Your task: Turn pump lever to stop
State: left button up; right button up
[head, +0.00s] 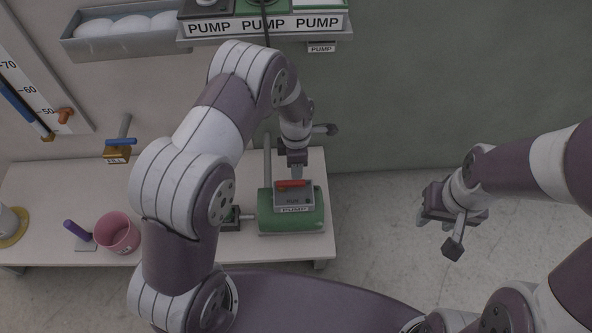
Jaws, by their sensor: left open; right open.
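The green pump (312,222) stands near the right end of the white table. A grey box (308,198) with a small label on its front sits on top of it. The orange-red pump lever (288,184) lies about crosswise on the box. My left gripper (296,173) is open and points down right above the lever, at its back edge. I cannot tell whether its fingers touch the lever, and my arm hides part of the area. My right gripper (447,222) is open and empty over the floor, to the right of the table.
A pink cup (117,233), a purple-handled tool (78,231) and a blue-handled valve (120,142) are at the left. A gauge board (45,80) is on the wall. A shelf with PUMP labels (262,25) hangs above. Floor at the right is clear.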

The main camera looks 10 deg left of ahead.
pick_arm(q)
notch_tip(320, 180, up, 5)
jog(key=shift+f+p, duration=0.1)
jog(key=shift+p, duration=0.35)
